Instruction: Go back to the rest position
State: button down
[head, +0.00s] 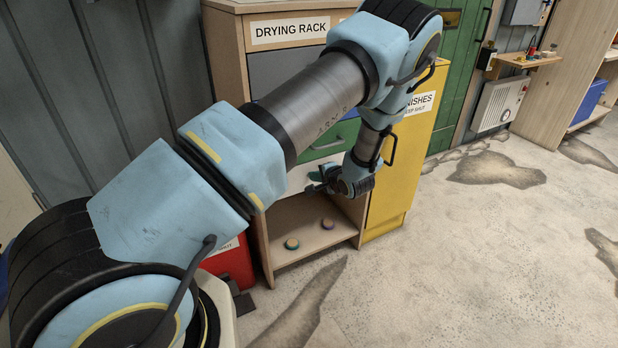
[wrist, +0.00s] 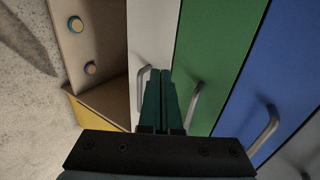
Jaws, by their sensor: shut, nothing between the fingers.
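My gripper (head: 318,182) hangs low in front of the drawers of the wooden cabinet marked DRYING RACK (head: 228,45). In the wrist view its dark green fingers (wrist: 163,98) are together with nothing between them. They appear between the handle of the white drawer (wrist: 150,25) and the handle of the green drawer (wrist: 215,65). I cannot tell how far they are from the drawer fronts. My arm reaches across the head view, bent downward at its far end, and hides part of the cabinet.
The cabinet's open bottom shelf (head: 310,248) holds two small round things (head: 292,243). A yellow cabinet (head: 390,190) stands close on the right. A red box (head: 232,262) is low on the left. The concrete floor (head: 480,250) to the right is clear.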

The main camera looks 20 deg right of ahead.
jog(key=s+a+r+n+g+h, duration=0.2)
jog(key=a+r+n+g, duration=0.15)
jog(key=a+r, duration=0.35)
jog(key=s+a+r+n+g+h, duration=0.2)
jog(key=a+r+n+g, duration=0.1)
jog(key=a+r+n, duration=0.3)
jog(key=s+a+r+n+g, duration=0.1)
jog(key=s+a+r, duration=0.1)
jog(key=s+a, duration=0.3)
jog(key=s+a+r+n+g+y, duration=0.1)
jog(key=s+a+r+n, duration=0.1)
jog(key=s+a, duration=0.4)
jog(key=s+a+r+n+g, duration=0.1)
jog(key=s+a+r+n, duration=0.1)
jog(key=s+a+r, duration=0.2)
jog(key=shift+s+a+r+g, duration=0.3)
jog(key=shift+s+a, duration=0.45)
jog(key=shift+a, duration=0.3)
